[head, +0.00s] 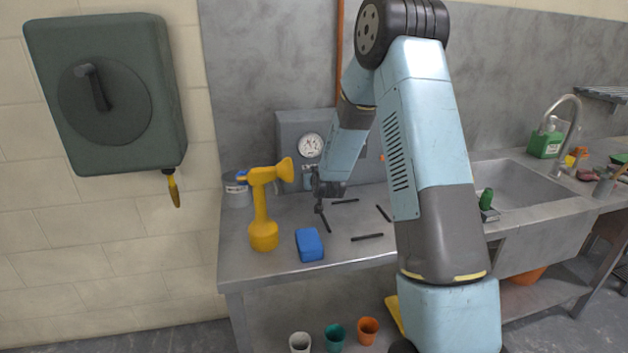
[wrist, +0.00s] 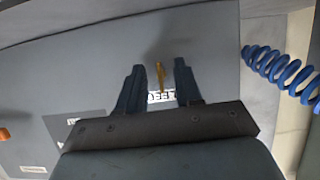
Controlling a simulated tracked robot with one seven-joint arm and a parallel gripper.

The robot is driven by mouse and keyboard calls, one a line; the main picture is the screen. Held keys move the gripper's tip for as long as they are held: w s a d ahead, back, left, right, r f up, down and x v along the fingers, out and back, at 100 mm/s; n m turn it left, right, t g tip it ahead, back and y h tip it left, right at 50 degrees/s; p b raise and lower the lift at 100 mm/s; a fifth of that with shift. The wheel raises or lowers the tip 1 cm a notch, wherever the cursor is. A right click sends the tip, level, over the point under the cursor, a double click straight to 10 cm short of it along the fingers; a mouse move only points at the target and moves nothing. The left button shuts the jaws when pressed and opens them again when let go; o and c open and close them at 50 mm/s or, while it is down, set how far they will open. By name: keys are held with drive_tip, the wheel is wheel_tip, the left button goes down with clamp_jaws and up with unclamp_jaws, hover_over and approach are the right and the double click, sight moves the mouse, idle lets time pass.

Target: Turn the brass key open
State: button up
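The brass key (wrist: 161,76) shows in the wrist view as a slim upright brass piece on a grey panel (wrist: 95,75), above a small white label (wrist: 160,97). My gripper (wrist: 158,64) is open, with one dark finger on each side of the key in the picture. I see no clear contact between the fingers and the key. In the head view my gripper (head: 322,195) is above the back of the metal bench, in front of the grey gauge box (head: 290,125). The key cannot be made out in that view.
A sink (head: 530,185) is at right. A blue coiled hose (wrist: 280,70) lies right of my gripper in the wrist view.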

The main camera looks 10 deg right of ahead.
drive_tip(key=v, duration=1.3)
drive_tip(key=shift+s, duration=0.35)
drive_tip(key=s+r+g, duration=0.4)
drive_tip(key=s+r, duration=0.9)
drive_tip(key=s, duration=0.1)
drive_tip(key=s+r+g, duration=0.2)
drive_tip(key=s, duration=0.9)
drive_tip(key=s+r+g, duration=0.1)
drive_tip(key=s+r, duration=0.2)
drive_tip(key=s, duration=0.8)
drive_tip(key=shift+d+r+g, duration=0.3)
drive_tip(key=shift+d+g, duration=0.1)
